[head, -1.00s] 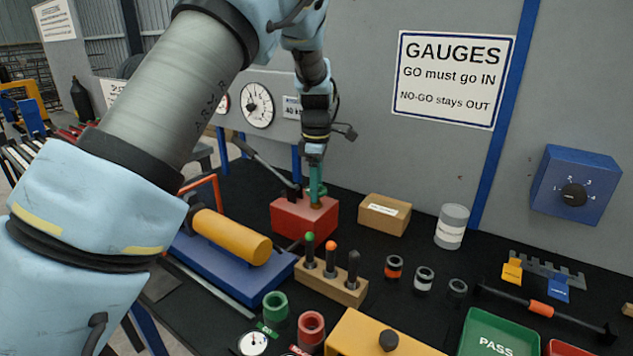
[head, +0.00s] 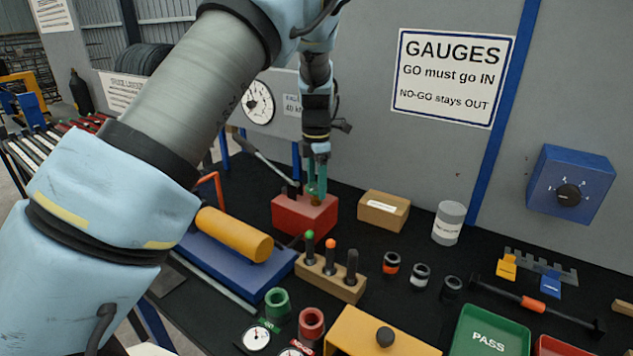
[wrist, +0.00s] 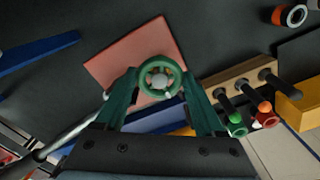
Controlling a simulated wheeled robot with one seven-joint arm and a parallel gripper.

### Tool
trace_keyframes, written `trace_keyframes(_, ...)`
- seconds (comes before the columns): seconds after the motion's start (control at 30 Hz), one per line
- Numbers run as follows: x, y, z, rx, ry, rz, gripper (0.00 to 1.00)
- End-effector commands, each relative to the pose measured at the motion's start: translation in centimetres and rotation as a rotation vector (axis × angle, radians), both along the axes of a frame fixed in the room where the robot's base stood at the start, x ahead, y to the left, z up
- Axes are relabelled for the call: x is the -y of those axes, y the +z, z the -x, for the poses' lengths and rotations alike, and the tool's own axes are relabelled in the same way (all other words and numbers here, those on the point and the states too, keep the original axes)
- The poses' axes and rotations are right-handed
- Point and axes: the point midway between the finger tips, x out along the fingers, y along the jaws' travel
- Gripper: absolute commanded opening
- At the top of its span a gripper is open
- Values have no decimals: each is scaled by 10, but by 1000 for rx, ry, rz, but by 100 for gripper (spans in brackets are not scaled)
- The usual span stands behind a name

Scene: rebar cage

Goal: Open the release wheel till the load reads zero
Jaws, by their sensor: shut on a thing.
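The release wheel is a small green ring (wrist: 160,61) with a pale hub, on top of the red block (wrist: 110,67). In the head view the red block (head: 290,214) stands at the back of the black bench, and my gripper mostly hides the wheel. My gripper (head: 316,193) points down over the block. In the wrist view its two teal fingers (wrist: 160,77) are on opposite sides of the wheel, shut on it. The round white load dial (head: 259,103) is on the grey panel behind, partly beside my arm; its reading is too small to tell.
A lever handle (head: 265,160) rises left of the block. A yellow cylinder (head: 235,235) lies on a blue base in front left. A wooden plug holder (head: 330,278) stands close in front. A cardboard box (head: 383,212) and grey canister (head: 448,223) stand to the right.

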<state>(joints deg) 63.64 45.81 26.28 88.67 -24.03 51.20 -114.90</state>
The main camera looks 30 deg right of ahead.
Motion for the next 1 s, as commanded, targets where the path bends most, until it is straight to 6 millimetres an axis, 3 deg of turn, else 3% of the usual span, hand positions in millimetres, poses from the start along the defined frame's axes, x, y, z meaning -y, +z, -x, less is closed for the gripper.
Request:
trace_keyframes(0.37,0,1,-1,2,9,1,15)
trace_keyframes(0.4,0,1,-1,2,9,1,73)
trace_keyframes(0.63,0,0,-1,1,7,1,99)
trace_keyframes(1.0,1,8,-1,2,6,3,100)
